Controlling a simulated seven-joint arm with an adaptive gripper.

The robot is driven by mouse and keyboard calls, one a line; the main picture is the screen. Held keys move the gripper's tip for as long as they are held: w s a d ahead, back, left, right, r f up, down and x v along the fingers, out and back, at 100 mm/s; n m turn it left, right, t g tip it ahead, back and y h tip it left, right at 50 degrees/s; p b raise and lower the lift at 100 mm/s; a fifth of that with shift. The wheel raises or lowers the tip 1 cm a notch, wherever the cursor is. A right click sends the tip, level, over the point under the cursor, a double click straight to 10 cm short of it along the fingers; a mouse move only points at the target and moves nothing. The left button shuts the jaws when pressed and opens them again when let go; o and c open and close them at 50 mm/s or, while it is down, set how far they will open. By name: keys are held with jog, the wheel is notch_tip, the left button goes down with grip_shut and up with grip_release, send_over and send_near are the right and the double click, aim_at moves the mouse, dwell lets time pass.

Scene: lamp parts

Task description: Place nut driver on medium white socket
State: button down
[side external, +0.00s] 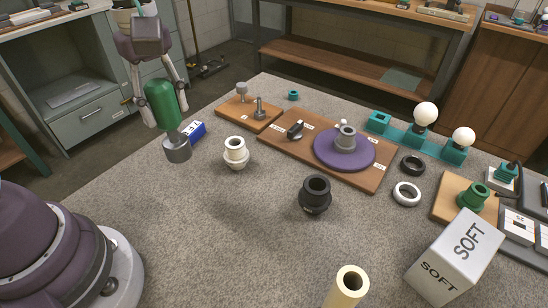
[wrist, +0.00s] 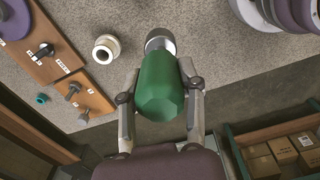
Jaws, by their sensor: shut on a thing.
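The nut driver (side external: 176,149) has a green handle and a grey metal cup end pointing down. My gripper (side external: 164,108) is shut on its green handle and holds it above the table's left part, slightly tilted. In the wrist view my gripper (wrist: 160,92) has a finger on each side of the green nut driver (wrist: 160,75). The white socket (side external: 236,153) stands upright on the table, to the right of the driver's cup end and apart from it. It also shows in the wrist view (wrist: 106,50), left of the driver.
A blue box (side external: 194,132) lies behind the driver's end. Wooden boards (side external: 373,182) carry grey parts and a purple disc (side external: 322,158). A black socket (side external: 315,197), a cream tube (side external: 347,287) and a white SOFT box (side external: 455,258) stand nearer.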

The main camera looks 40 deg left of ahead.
jog(key=w+f, duration=0.4)
jog(key=w, duration=0.7)
jog(key=shift+w+d+f, duration=0.15)
jog(key=shift+w+f, duration=0.1)
jog(key=shift+f, duration=0.05)
jog(key=shift+f, duration=0.4)
jog(key=c, duration=0.7)
grip_release()
jog(key=shift+o, duration=0.2)
